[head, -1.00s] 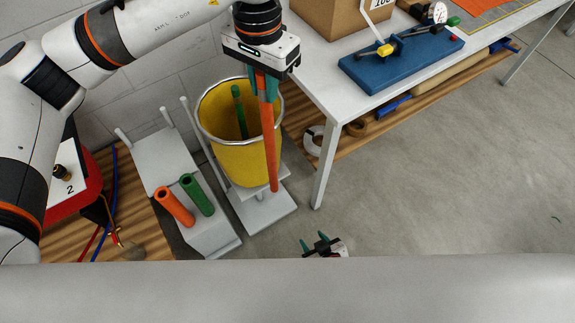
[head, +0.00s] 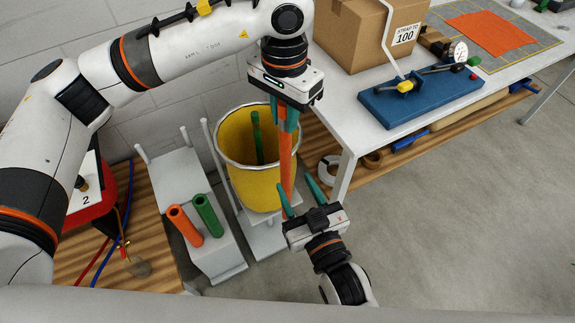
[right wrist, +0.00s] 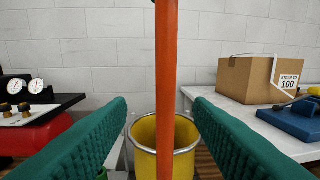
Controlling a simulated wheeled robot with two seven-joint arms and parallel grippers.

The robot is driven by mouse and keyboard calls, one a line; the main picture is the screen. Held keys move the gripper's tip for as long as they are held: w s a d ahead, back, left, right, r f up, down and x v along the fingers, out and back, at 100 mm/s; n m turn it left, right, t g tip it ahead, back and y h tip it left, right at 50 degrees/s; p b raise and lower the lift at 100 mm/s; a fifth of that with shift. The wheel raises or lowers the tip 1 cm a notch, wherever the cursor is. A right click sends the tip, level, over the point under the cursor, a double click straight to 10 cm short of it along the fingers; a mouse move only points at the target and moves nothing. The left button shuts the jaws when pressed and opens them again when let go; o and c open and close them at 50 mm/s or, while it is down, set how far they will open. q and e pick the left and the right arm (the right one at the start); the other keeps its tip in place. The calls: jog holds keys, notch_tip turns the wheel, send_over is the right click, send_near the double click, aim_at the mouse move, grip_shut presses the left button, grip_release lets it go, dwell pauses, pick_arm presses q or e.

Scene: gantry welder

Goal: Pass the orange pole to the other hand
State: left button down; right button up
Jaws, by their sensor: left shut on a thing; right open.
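The orange pole (head: 285,160) hangs upright below my left gripper (head: 285,115), which is shut on its upper part. The pole is in front of the yellow bucket (head: 255,188) in the head view. My right gripper (head: 300,195) is open below, with its fingers pointing up toward the pole's lower part. In the right wrist view the orange pole (right wrist: 167,80) stands between the two green finger pads, apart from both. The pole's lower end is hidden in the head view behind my right gripper.
A green pole (head: 257,135) stands in the bucket. An orange tube (head: 185,225) and a green tube (head: 208,215) sit on a grey stand to the left. The white table (head: 350,115) carries a blue fixture (head: 420,98) and a cardboard box (head: 365,40). Open floor lies to the right.

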aim_at(284, 164)
jog(key=x, duration=1)
jog(key=shift+a, duration=0.1)
grip_shut()
pick_arm(q)
jog(key=c, duration=1.2)
grip_release()
jog(key=shift+o, duration=0.2)
